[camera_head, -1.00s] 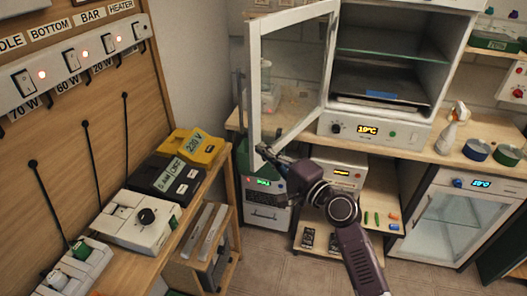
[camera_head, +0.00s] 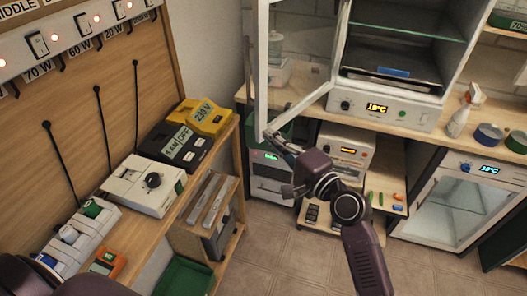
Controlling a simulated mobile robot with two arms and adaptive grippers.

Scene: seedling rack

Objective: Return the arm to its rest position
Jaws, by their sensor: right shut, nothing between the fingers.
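My right arm reaches up from the lower right. Its gripper (camera_head: 273,136) is shut and empty, close to the lower corner of the open glass door (camera_head: 260,90) of the incubator (camera_head: 394,112). I cannot tell whether the fingers touch the door frame. A dark part of my left arm (camera_head: 25,278) shows at the lower left edge; my left gripper is out of view.
A wooden bench with a white device (camera_head: 145,186), a black box (camera_head: 184,142) and a yellow meter (camera_head: 213,119) stands at left. A glass-fronted cabinet (camera_head: 454,203) stands at right. A green crate (camera_head: 184,279) is low at left. The tiled floor (camera_head: 300,262) is clear in the middle.

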